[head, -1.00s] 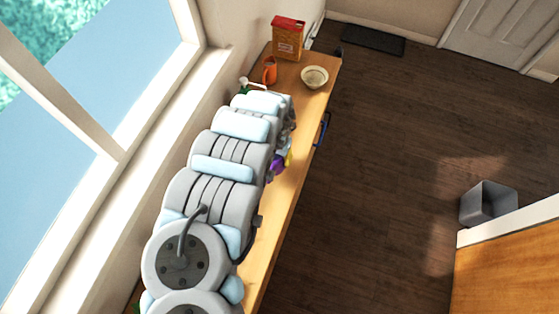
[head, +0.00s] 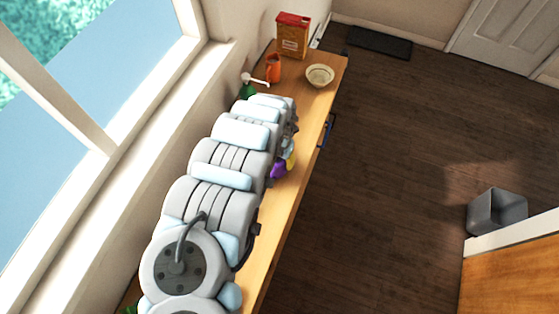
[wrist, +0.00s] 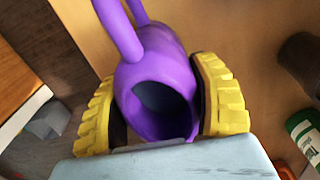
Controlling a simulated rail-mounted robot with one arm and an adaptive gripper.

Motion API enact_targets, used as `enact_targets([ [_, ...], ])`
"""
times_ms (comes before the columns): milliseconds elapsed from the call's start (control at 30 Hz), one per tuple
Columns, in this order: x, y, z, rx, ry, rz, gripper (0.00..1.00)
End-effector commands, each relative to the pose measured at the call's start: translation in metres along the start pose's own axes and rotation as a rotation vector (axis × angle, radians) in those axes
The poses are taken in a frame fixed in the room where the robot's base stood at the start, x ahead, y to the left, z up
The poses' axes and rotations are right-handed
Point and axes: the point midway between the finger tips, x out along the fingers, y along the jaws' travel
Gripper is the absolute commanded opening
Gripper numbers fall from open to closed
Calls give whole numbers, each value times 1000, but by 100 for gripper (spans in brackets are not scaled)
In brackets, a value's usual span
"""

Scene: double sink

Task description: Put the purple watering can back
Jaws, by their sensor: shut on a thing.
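The purple watering can (wrist: 158,78) is between the two yellow fingers of my gripper (wrist: 165,105) in the wrist view, its open top facing the camera and its handle rising at the upper left. Both finger pads press against its sides. In the head view a small purple part of the watering can (head: 278,171) shows beside my arm, over the wooden counter (head: 283,205). A yellow bit of my gripper (head: 291,160) shows next to it. My arm hides most of the can and gripper there, and I cannot tell whether the can touches the counter.
At the counter's far end are a red-orange box (head: 293,36), an orange mug (head: 273,68), a bowl (head: 319,76) and a green bottle with a white nozzle (head: 248,88). A window runs along the left. A grey bin (head: 496,211) stands on the open floor at right.

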Motion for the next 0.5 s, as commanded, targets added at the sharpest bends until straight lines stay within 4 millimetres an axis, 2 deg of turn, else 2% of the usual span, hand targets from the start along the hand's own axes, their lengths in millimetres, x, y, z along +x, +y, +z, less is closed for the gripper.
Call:
enact_targets([
  [167, 2, 0, 0, 0, 1, 0, 24],
  [200, 3, 0, 0, 0, 1, 0, 67],
  [300, 2, 0, 0, 0, 1, 0, 92],
  [500, 2, 0, 0, 0, 1, 0, 92],
])
